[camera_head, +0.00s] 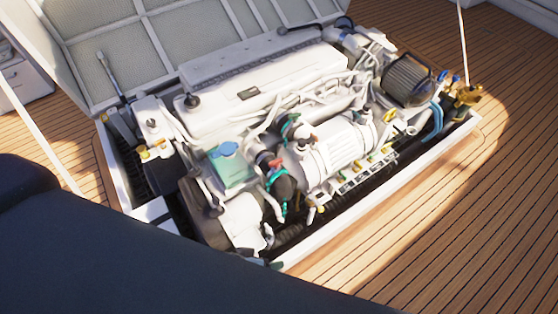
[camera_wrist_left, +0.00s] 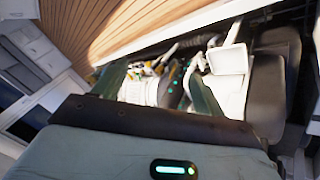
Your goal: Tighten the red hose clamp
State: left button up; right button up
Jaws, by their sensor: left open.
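The engine (camera_head: 335,150) sits in the open hatch in the head view. A black hose (camera_head: 284,187) with teal bands runs at its front middle. A small reddish part (camera_head: 275,163) shows at the hose's upper end; it is too small to tell for sure that it is the red hose clamp. My left gripper (camera_wrist_left: 155,72) shows in the left wrist view, with two dark fingers spread apart and nothing seen between them but the engine behind. The red clamp cannot be made out in that view. Neither gripper shows in the head view.
The white hatch frame (camera_head: 385,200) borders the engine. The raised hatch lid (camera_head: 150,50) stands behind it. A blue-capped tank (camera_head: 230,166) and a dark round filter (camera_head: 408,80) are close around. Wooden deck (camera_head: 480,220) lies free at the right.

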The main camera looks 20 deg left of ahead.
pick_arm(q)
jog(key=w+d+f+n+g+b, duration=0.1)
jog(key=w+f+b, duration=0.1)
jog(key=w, duration=0.2)
jog(key=w+d+f+g+b, duration=0.1)
jog(key=w+f+b, duration=0.1)
jog(key=w+b, duration=0.15)
notch_tip(320, 180, up, 10)
jog(key=n+g+y+b, duration=0.3)
jog(key=n+y+b, duration=0.25)
jog(key=b, duration=1.15)
send_over(276, 161)
jog(key=shift+d+r+n+h, duration=0.15)
jog(key=shift+n+h, duration=0.2)
jog(key=shift+n, duration=0.1)
jog(key=shift+r, duration=0.25)
jog(key=shift+a+r, duration=0.15)
jog(key=shift+a, duration=0.05)
jog(key=shift+f+b, duration=1.6)
jog(key=shift+f, duration=2.3)
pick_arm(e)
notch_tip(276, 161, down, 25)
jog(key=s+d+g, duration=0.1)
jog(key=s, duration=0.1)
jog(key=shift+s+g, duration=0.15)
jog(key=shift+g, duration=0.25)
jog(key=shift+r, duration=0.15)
